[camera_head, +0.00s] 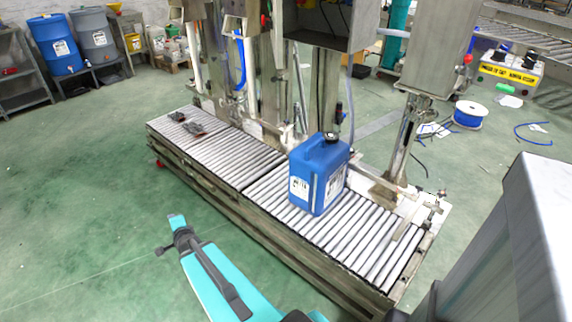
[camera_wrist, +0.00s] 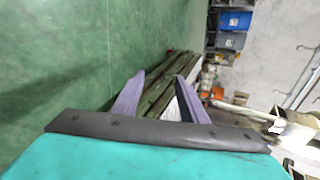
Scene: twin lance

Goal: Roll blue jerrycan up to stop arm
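The blue jerrycan (camera_head: 320,172) stands upright on the roller conveyor (camera_head: 350,238), with white labels and a dark cap. A thin metal bar (camera_head: 407,222), which looks like the stop arm, reaches over the rollers near the conveyor's right end. Bare rollers lie between it and the jerrycan. My gripper (camera_wrist: 157,78) shows in the wrist view with its two fingers apart and nothing between them. In the head view my teal arm is in front of the conveyor, well left of and apart from the jerrycan. The jerrycan is not seen in the wrist view.
Metal filling machinery (camera_head: 325,25) stands over the conveyor's far side. Two small dark parts (camera_head: 190,126) lie on the left rollers. Open green floor (camera_head: 90,190) lies left of the conveyor. A large grey box-like form (camera_head: 535,240) fills the lower right.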

